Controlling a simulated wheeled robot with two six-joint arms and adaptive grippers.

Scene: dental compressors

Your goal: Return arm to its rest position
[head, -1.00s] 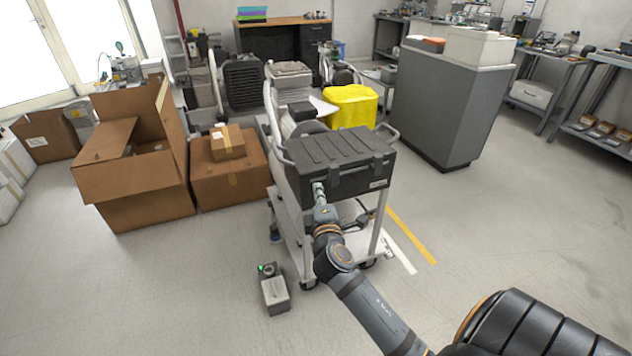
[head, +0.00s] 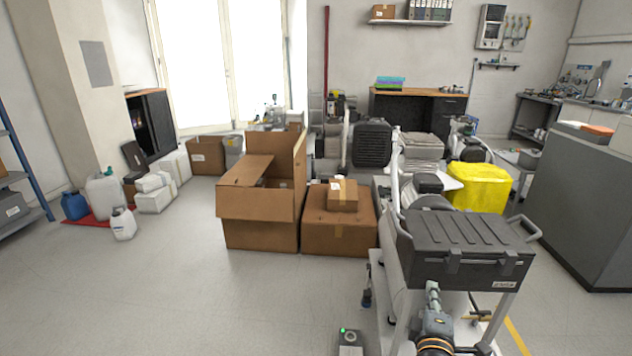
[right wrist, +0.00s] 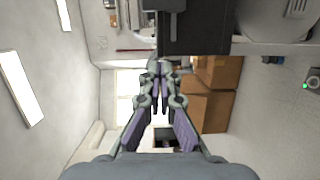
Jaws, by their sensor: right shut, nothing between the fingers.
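My right gripper (head: 433,290) is in front of the black toolbox (head: 465,262) that sits on a white cart (head: 388,313). In the right wrist view, the gripper fingers (right wrist: 160,75) are together with nothing between them. In the head view I cannot tell whether the gripper touches the toolbox. My left gripper is not in view.
An open cardboard box (head: 258,205) and a closed one (head: 340,232) stand left of the cart. A small device with a green light (head: 349,340) is on the floor by the cart. A grey cabinet (head: 585,205) stands right.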

